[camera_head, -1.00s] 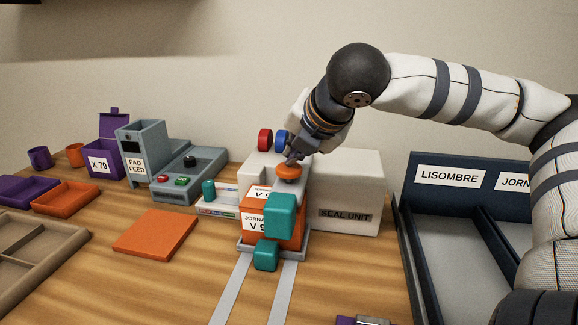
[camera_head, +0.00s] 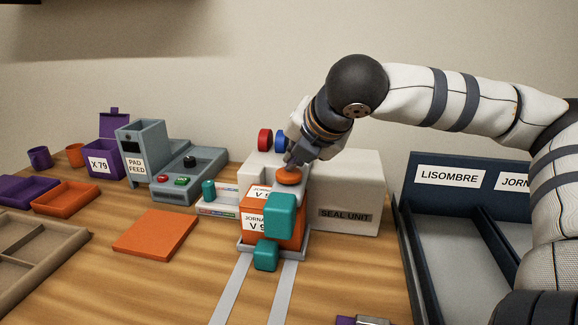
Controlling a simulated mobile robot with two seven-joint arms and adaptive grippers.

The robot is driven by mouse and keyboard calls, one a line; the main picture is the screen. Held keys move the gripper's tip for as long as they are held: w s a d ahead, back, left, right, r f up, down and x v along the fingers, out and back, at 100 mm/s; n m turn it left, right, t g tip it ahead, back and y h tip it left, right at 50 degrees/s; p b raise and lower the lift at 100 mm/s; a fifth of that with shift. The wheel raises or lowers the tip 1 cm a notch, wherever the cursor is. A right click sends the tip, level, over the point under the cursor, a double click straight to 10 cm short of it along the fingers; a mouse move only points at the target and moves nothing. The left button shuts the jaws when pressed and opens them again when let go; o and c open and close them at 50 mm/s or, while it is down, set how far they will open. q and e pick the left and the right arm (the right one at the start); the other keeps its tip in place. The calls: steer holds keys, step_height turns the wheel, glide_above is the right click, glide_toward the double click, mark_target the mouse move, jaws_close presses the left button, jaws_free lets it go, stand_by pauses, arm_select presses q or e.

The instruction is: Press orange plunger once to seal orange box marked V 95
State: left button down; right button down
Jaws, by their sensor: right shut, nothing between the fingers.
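The orange plunger (camera_head: 289,177) is a round knob on top of the pale seal unit (camera_head: 347,195). My right gripper (camera_head: 292,163) is shut and empty. It points down with its fingertips at the top of the plunger and appears to touch it. The orange box (camera_head: 292,238) stands on the grey carriage just below and in front of the plunger. Its labels read "JORNA…" and "V 9…"; a teal block (camera_head: 280,215) hides the rest of the text. My left gripper is not in view.
A second teal block (camera_head: 265,257) sits at the carriage front, above two grey rails. A flat orange pad (camera_head: 155,234) lies to the left. The grey pad feeder (camera_head: 140,150) and purple X 79 box (camera_head: 106,160) stand behind it. A dark sorting rack (camera_head: 455,215) fills the right.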

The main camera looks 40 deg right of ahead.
mark_target(293, 171)
steer(key=shift+s+a+f, duration=0.1)
steer(key=shift+s+f, duration=0.1)
steer(key=shift+f, duration=0.75)
steer(key=shift+r, duration=0.1)
steer(key=shift+w+r, duration=0.15)
steer(key=shift+r, duration=0.55)
steer(key=shift+w+r, duration=0.1)
steer(key=shift+r, duration=3.45)
